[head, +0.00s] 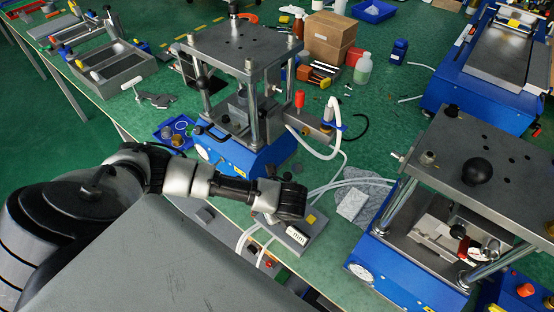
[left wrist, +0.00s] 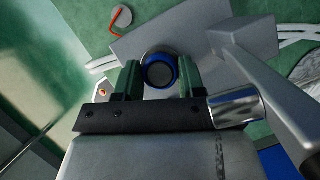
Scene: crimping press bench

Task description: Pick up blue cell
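The blue cell (left wrist: 159,71), a round piece with a blue rim and dark grey top, sits between the two green fingertips of my left gripper (left wrist: 159,80) in the left wrist view. The fingers touch it on both sides with no visible gap, so the gripper looks shut on it. Behind it is a grey plate (left wrist: 195,33), with a pale round edge just showing past the cell. I cannot tell whether the cell is lifted clear. In the head view my left wrist hides the cell, above the grey plate (head: 298,236). My right gripper is not in view.
A blue press (head: 242,157) stands behind my left wrist, with a small blue tray (head: 165,136) at its left. Another press (head: 410,259) stands at the right. White hoses (head: 335,184) run near the plate. Boxes (head: 328,38) and bottles (head: 362,70) are farther back.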

